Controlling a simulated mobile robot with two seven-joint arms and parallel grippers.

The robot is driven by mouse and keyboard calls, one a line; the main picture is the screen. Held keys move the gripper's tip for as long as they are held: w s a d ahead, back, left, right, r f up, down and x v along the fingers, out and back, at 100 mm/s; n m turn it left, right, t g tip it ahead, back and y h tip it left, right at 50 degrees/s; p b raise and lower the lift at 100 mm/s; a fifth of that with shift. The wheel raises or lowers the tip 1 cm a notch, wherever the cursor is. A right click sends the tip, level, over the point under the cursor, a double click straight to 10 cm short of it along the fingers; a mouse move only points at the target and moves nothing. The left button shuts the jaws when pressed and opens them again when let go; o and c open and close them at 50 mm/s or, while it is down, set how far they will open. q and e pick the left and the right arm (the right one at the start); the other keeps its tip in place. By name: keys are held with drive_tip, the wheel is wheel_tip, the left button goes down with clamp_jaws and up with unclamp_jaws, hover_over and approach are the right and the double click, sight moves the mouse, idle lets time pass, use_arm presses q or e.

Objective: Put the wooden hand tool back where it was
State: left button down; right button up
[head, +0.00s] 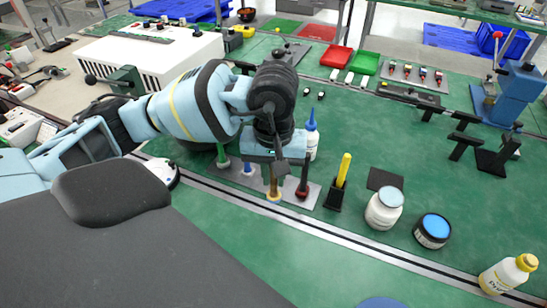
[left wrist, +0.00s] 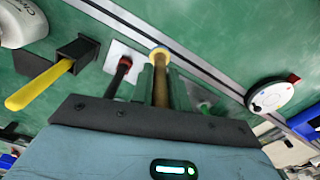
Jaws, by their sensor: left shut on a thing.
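The wooden hand tool (left wrist: 160,88) is a brown rod with a yellow ring at its far end. My left gripper (left wrist: 160,76) is shut on it, with a dark finger on either side. In the head view the tool (head: 273,184) hangs roughly upright below the gripper (head: 275,168). Its yellow end is over or at the front edge of a grey plate (head: 315,191). I cannot tell whether it touches the plate. Green (head: 222,155), blue (head: 248,166) and dark red (head: 303,185) tools stand along the plate beside it. My right gripper is not in view.
A yellow-handled tool in a black holder (head: 334,197), a white jar (head: 384,209) and a blue-lidded tub (head: 432,231) stand to the right. A blue-tipped bottle (head: 312,140) is close behind the gripper.

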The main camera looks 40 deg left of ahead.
use_arm(q)
drive_tip(key=w+a, duration=0.4)
drive_tip(key=w, duration=0.1)
drive_tip(key=shift+w+a+f, duration=0.15)
drive_tip(key=shift+w+f, duration=0.2)
drive_tip(key=shift+w, duration=0.05)
drive_tip(key=shift+w, duration=0.1)
drive_tip(key=shift+w+a+f+p, duration=0.15)
drive_tip(key=shift+f+p, duration=0.1)
drive_tip(key=shift+f, duration=0.65)
drive_tip(key=shift+w+a+f+p, duration=0.1)
drive_tip(key=shift+f+p, duration=0.1)
drive_tip(key=shift+f, duration=0.7)
drive_tip(key=shift+f, duration=0.1)
drive_tip(key=shift+f, duration=0.15)
drive_tip(key=c, duration=1.3)
unclamp_jaws()
drive_tip(key=shift+c, duration=0.2)
drive_tip(key=shift+r, duration=0.2)
